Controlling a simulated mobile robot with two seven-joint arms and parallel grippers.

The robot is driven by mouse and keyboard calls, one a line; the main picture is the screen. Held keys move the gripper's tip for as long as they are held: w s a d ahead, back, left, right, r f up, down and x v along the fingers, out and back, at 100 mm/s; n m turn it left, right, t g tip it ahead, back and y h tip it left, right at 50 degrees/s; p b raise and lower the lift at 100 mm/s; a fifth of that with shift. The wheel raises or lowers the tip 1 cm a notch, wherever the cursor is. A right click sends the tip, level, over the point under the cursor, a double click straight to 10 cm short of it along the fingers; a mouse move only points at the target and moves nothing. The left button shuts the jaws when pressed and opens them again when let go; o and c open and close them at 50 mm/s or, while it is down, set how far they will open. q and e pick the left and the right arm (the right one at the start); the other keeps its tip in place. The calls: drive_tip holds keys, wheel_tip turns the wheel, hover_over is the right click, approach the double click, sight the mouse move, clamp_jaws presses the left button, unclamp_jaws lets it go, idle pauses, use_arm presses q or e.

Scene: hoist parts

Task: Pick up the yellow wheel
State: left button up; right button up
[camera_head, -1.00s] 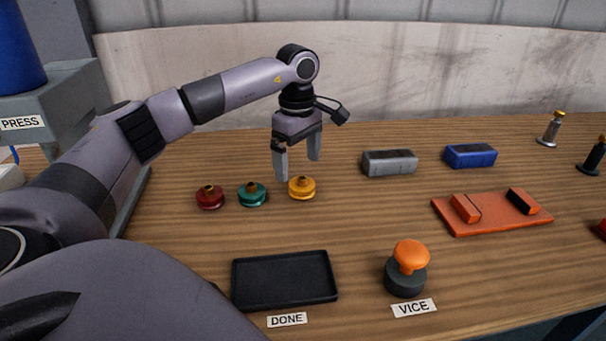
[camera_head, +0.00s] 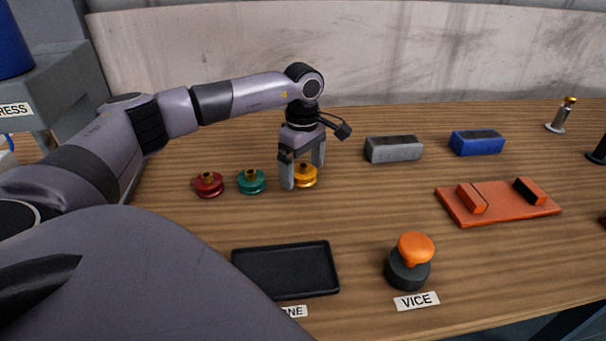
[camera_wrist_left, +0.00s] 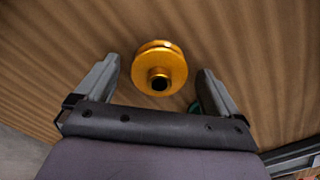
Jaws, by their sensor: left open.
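The yellow wheel (camera_head: 306,176) stands on the wooden table at the right end of a row of wheels. My left gripper (camera_head: 303,181) is open and lowered around it, with one finger on each side. In the left wrist view the yellow wheel (camera_wrist_left: 159,69) lies between and slightly beyond the open fingertips of the gripper (camera_wrist_left: 158,80), with gaps on both sides. In the head view the left finger hides part of the wheel. My right gripper is not seen.
A green wheel (camera_head: 251,181) and a red wheel (camera_head: 209,185) stand to the left. A black tray (camera_head: 287,293) and the orange-topped VICE button (camera_head: 414,247) are in front. Grey (camera_head: 393,149) and blue (camera_head: 477,143) blocks and an orange fixture (camera_head: 498,211) are to the right.

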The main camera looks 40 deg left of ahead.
use_arm(q)
drive_tip(key=shift+r, duration=0.1)
drive_tip(key=c, duration=1.6)
